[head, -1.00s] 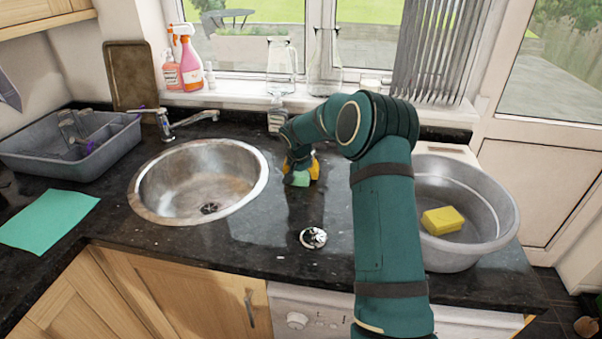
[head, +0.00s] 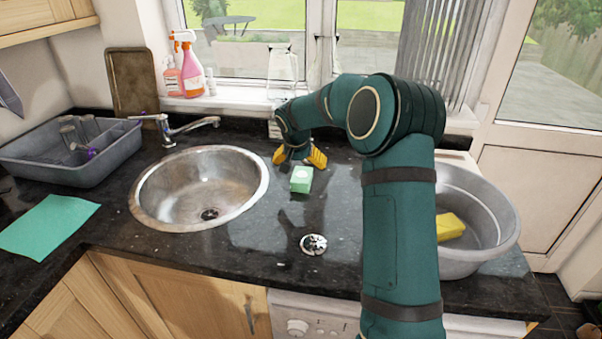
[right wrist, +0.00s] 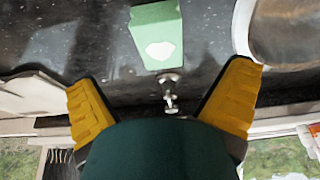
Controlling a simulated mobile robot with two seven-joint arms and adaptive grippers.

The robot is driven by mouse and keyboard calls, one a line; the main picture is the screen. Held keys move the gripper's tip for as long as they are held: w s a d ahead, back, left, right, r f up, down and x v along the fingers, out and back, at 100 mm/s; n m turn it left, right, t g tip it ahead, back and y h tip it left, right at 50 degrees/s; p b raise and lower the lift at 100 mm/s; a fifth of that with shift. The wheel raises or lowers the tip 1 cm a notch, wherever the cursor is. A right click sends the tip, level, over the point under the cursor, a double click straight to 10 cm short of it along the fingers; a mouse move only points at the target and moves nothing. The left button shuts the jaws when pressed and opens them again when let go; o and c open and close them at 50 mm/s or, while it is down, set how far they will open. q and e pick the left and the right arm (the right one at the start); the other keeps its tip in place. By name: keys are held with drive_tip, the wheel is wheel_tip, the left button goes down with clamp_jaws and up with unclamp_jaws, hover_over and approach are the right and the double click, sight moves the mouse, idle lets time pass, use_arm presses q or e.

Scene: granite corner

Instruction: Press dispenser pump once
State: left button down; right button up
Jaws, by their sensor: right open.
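A metal pump (right wrist: 170,95) shows between my fingers in the right wrist view, beside a green block with a pale patch (right wrist: 157,35). I cannot tell whether the two are joined. In the head view the green block (head: 301,180) is on the dark counter right of the sink, just in front of my right gripper (head: 300,158); the pump cannot be made out there. My right gripper is open and empty, its yellow fingers (right wrist: 168,98) spread on either side of the pump. No contact with the pump is visible. My left gripper is not in view.
A round sink (head: 180,207) with a tap (head: 185,128) is left of the gripper. A grey basin (head: 500,215) holding a yellow sponge (head: 450,226) is on the right. Glass vessels and spray bottles (head: 190,70) line the sill. A metal disc (head: 313,244) lies in the front counter.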

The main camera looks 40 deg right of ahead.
drive_tip(key=v, duration=0.3)
drive_tip(key=shift+r, duration=0.25)
drive_tip(key=shift+f, duration=0.1)
idle(0.3)
